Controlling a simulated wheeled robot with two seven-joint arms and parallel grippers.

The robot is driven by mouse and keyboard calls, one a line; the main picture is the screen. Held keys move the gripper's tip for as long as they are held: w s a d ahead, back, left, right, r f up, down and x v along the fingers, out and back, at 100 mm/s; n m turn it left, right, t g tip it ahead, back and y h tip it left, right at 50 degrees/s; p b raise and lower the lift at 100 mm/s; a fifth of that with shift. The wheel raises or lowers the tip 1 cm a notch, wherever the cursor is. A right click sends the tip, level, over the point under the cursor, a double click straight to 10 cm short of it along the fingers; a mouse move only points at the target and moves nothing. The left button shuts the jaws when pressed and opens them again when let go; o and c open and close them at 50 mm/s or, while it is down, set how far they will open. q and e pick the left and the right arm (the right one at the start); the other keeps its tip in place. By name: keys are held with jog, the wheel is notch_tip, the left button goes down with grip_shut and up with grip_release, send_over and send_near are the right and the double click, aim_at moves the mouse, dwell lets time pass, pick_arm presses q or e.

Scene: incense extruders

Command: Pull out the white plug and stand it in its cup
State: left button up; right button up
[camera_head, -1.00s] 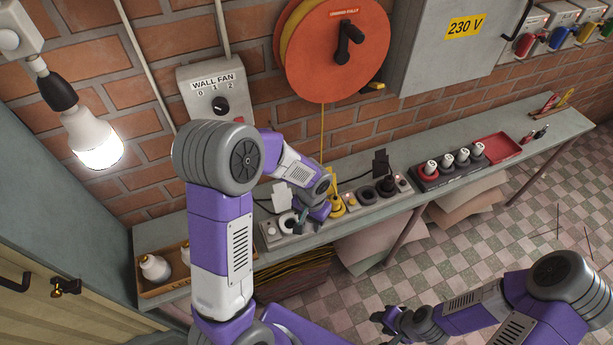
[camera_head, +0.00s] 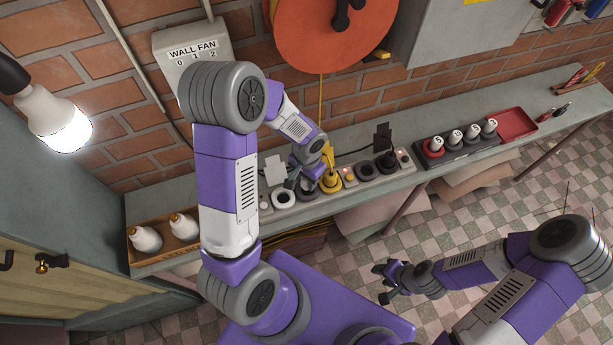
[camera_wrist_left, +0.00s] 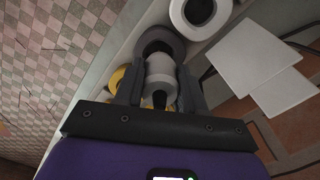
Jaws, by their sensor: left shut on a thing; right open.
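My left gripper (camera_head: 294,182) is over the left part of a grey strip on the bench. In the left wrist view its fingers (camera_wrist_left: 160,92) are shut on a pale, whitish plug (camera_wrist_left: 161,70). A dark grey ring (camera_wrist_left: 160,40) lies beyond the plug; I cannot tell whether they touch. A white round cup (camera_head: 284,198) with a dark middle is empty on the strip, and it also shows in the left wrist view (camera_wrist_left: 180,20). My right gripper (camera_head: 384,284) is open and empty, above the floor, away from the bench.
A yellow plug (camera_head: 330,182) stands close right of my left gripper. A black plug (camera_head: 387,161) is further right. A white plate (camera_head: 275,170) rises behind the strip. A black rack (camera_head: 450,152) holds several white-topped pieces, beside a red tray (camera_head: 512,124).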

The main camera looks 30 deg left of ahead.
aim_at(306, 184)
pick_arm(q)
jog(key=shift+f, duration=0.5)
jog(key=shift+b, duration=0.4)
jog(key=shift+f+b, duration=1.4)
jog(key=shift+f, duration=0.05)
dwell(0.5)
jog(key=o, duration=1.1)
jog(key=shift+o, duration=0.2)
jog(key=shift+r, duration=0.1)
notch_tip(306, 184, up, 8)
jog(key=shift+w+f+p, duration=0.1)
jog(key=shift+f+p, duration=0.15)
jog(key=shift+p, duration=0.65)
